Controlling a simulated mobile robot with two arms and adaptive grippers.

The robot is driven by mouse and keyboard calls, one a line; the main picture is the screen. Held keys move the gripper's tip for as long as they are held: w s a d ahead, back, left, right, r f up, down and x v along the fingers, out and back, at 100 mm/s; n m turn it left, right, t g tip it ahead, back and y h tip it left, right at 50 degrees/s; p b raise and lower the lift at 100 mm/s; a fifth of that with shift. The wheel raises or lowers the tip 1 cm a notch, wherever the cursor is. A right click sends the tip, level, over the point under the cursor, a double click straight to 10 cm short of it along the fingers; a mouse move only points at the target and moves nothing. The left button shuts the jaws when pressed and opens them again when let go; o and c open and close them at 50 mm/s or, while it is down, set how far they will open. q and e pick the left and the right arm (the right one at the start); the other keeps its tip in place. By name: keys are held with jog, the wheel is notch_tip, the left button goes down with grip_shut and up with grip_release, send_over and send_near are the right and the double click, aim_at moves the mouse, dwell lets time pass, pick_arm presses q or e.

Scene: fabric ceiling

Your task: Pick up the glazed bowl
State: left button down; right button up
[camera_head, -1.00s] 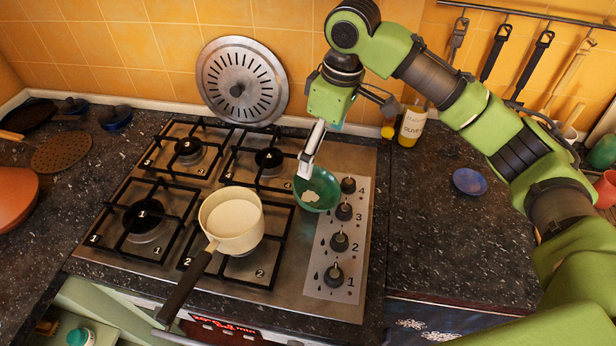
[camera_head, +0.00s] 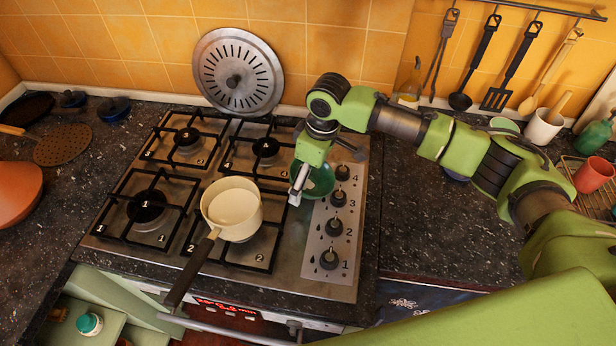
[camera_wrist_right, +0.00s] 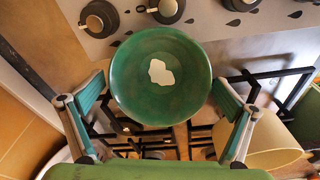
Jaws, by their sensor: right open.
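The glazed bowl (camera_head: 320,182) is green with a pale patch inside. In the head view it sits at the right of the stove, between the burner grates and the knobs, partly hidden by my right gripper (camera_head: 306,184). In the right wrist view the bowl (camera_wrist_right: 150,95) fills the upper middle. My right gripper (camera_wrist_right: 158,104) is open, with one finger on the left and one on the right of the bowl. I cannot tell whether either finger touches it. My left gripper is not in view.
A cream saucepan (camera_head: 232,208) stands on the front right burner, its handle toward the front. Stove knobs (camera_head: 332,228) lie right of the bowl. A round metal lid (camera_head: 238,72) leans on the tiled wall. The dark counter (camera_head: 415,235) right of the stove is mostly clear.

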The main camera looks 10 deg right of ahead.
jog(key=shift+w+f, duration=0.1)
jog(key=shift+f, duration=0.2)
jog(key=c, duration=1.3)
jog(key=shift+r, duration=0.1)
jog(key=shift+r, duration=0.1)
jog(key=shift+r+b, duration=0.2)
jog(key=shift+b, duration=0.1)
notch_tip(320, 180, up, 2)
jog(key=shift+a+b, duration=0.1)
jog(key=shift+b, duration=0.55)
jog(key=s+d+r+b, duration=0.3)
jog(key=s+r, duration=0.7)
jog(key=s, duration=0.3)
jog(key=shift+s+d+r, duration=0.2)
jog(key=shift+s+d, duration=0.1)
